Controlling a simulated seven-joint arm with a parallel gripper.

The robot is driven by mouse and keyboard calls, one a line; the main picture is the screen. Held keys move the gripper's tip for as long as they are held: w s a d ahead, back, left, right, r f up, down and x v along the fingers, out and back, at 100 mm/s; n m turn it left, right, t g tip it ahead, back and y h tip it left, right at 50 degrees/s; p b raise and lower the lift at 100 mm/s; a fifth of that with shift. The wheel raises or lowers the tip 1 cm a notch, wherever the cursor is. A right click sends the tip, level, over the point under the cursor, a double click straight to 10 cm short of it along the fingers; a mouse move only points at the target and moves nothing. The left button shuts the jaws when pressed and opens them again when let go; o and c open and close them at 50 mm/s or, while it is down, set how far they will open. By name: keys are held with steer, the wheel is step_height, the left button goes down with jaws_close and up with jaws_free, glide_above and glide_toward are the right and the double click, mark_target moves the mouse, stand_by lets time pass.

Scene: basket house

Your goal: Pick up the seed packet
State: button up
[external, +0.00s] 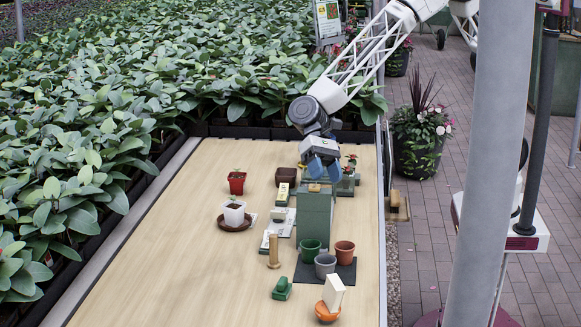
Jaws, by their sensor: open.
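My gripper (322,170), with blue fingers, points down just above the top of a tall green block (314,220) and is open. A small yellowish item (314,188) shows on top of the block, below the fingers; I cannot tell what it is or whether the fingers touch it. No object is clearly readable as the seed packet. A flat pale card (333,292) stands tilted in an orange bowl (327,313) near the front. Flat printed pieces (282,222) lie left of the block. My gripper hides part of the area behind the block.
Three pots, one green (310,251), one grey (325,265) and one terracotta (344,252), stand on a dark mat (340,275). A white pot (234,214), red pot (236,183) and brown pot (286,176) stand left. The table's (170,270) left front is clear.

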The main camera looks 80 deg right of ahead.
mark_target(334, 286)
steer(key=a+f+m+g+y, duration=0.1)
steer(key=a+f, duration=0.6)
steer(key=a, duration=0.3)
steer(key=a+f+m+y, duration=0.1)
steer(key=a+f+m, duration=0.1)
steer(key=a+f, duration=0.4)
steer(key=a, duration=0.5)
steer(key=shift+s+f+m+g+y, duration=0.3)
steer(key=shift+s+f+g, duration=0.1)
steer(key=shift+a, duration=0.2)
steer(key=shift+x, duration=1.2)
steer(key=shift+s+f, duration=0.1)
steer(key=shift+x, duration=2.55)
